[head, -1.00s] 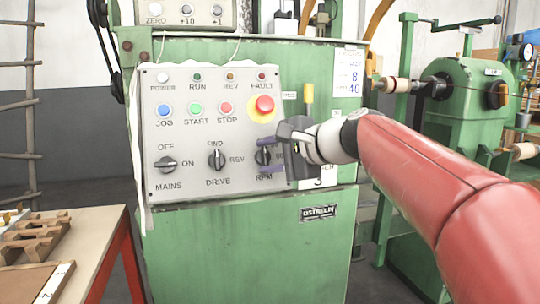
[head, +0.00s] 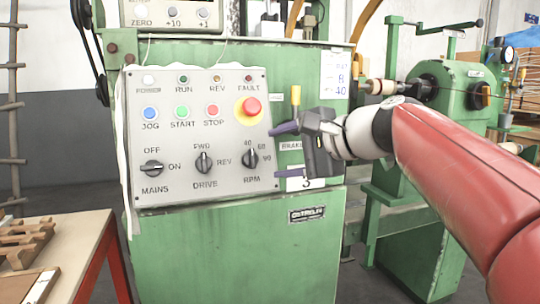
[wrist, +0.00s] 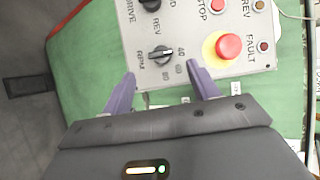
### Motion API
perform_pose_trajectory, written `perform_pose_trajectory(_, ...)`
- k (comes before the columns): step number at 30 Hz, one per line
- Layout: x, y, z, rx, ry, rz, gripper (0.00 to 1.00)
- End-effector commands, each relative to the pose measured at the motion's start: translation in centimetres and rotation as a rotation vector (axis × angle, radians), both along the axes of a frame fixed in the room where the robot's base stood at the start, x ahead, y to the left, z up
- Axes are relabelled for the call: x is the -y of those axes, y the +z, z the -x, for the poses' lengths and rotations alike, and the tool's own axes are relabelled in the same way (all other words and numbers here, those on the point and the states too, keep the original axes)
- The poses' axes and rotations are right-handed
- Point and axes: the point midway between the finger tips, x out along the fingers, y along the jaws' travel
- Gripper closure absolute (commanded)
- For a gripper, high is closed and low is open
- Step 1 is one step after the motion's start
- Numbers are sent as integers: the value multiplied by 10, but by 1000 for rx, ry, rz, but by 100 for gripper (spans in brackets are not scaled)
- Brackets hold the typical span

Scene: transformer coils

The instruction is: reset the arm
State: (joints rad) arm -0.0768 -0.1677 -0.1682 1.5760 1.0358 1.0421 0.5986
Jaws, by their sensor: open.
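My gripper (head: 280,151) is open and empty. It is in front of the green machine cabinet, at the right edge of the grey control panel (head: 226,187). The RPM knob (head: 250,159) is just left of the fingertips in the head view and no longer covered. In the wrist view, my gripper (wrist: 160,85) has its two purple fingers apart, with the RPM knob (wrist: 162,54) beyond and between them, clear of both. The red emergency button (wrist: 229,46) is beyond the other finger. My red arm comes in from the right.
The green cabinet (head: 240,250) stands behind the panel. A wooden-topped table (head: 75,240) with wooden pieces (head: 25,240) is at lower left. Another green machine (head: 445,100) stands at right, behind my arm.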

Motion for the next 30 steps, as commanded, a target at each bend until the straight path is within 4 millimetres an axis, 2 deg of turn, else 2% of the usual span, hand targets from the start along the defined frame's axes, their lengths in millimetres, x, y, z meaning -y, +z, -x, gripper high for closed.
perform_pose_trajectory(11, 4, 1, 4, -1, 0, 2, 40)
perform_pose_trajectory(14, 6, -11, 12, 1, 2, 50, 40)
perform_pose_trajectory(17, 13, -44, 35, 6, 13, 193, 40)
perform_pose_trajectory(24, 50, -179, 132, 33, 171, 791, 40)
perform_pose_trajectory(27, 69, -228, 169, 43, 273, 1023, 40)
perform_pose_trajectory(30, 85, -264, 198, 52, 369, 1202, 40)
